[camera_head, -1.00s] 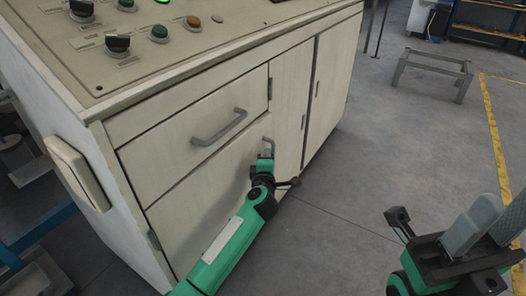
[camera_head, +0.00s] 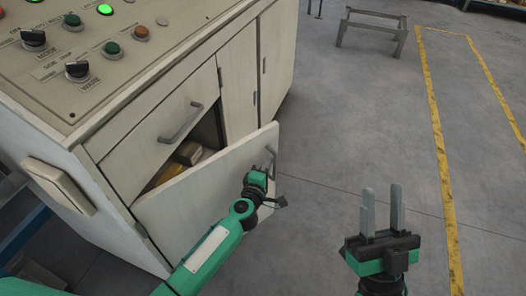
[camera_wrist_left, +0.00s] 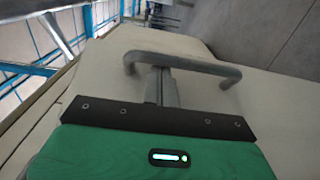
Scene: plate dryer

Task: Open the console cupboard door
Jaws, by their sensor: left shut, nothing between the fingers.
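The console cupboard door (camera_head: 205,194) stands partly open, swung out from the cabinet on its left side. A dark gap shows above it, with yellowish and pale items inside. Its grey bar handle (camera_head: 273,162) is near the free right edge, and it also shows in the left wrist view (camera_wrist_left: 205,66). My left gripper (camera_head: 267,165) is at this handle. In the left wrist view its fingers (camera_wrist_left: 162,78) are shut together, with their tips at the handle bar and nothing gripped. My right gripper (camera_head: 382,200) is open and empty above the floor at the right.
The console top (camera_head: 90,45) carries knobs and lit buttons. A closed drawer (camera_head: 165,130) with its own handle sits above the opening, and another closed panel (camera_head: 240,95) is to its right. The floor right of the door is clear. A metal frame (camera_head: 372,32) stands far back.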

